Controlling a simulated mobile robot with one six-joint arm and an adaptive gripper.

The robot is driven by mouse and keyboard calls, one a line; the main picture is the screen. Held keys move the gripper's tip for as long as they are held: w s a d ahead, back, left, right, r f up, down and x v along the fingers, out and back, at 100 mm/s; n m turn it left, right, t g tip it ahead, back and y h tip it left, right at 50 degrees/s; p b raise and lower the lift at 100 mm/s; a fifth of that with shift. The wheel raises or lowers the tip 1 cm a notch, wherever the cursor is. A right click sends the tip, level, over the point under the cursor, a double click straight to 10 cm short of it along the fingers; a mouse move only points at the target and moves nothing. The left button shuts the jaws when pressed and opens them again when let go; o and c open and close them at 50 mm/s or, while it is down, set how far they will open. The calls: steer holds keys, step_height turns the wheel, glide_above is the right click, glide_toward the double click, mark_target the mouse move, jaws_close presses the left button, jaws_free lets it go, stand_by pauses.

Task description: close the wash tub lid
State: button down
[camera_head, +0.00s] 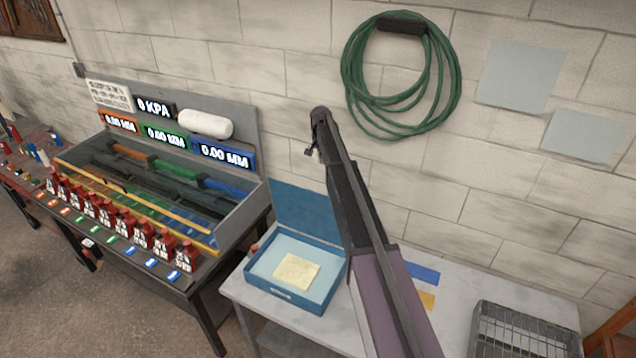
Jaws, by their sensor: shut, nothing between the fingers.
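The wash tub (261,281) is a shallow blue box on the light grey table. Its lid (300,207) stands open, raised upright along the tub's back edge. A pale yellow sheet (297,271) lies inside on the tub's light floor. My arm crosses in front of the right side of the tub and lid and hides part of both. My gripper (311,151) is small and dark in this view, shut and empty. In the picture it appears above the lid, apart from it; its depth relative to the lid is hard to judge.
A small red-topped item (254,249) stands by the tub's left back corner. A wire basket (520,332) is at the table's right. A green hose (352,80) hangs on the wall behind.

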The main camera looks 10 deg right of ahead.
steer(key=shift+f, duration=0.15)
stand_by(0.3)
step_height(320, 180, down, 11)
steer(key=s+a+b, duration=0.2)
steer(key=b, duration=0.9)
steer(key=shift+s, duration=0.2)
steer(key=shift+s, duration=0.15)
stand_by(0.4)
steer(key=shift+s+a, duration=0.35)
steer(key=shift+s, duration=0.05)
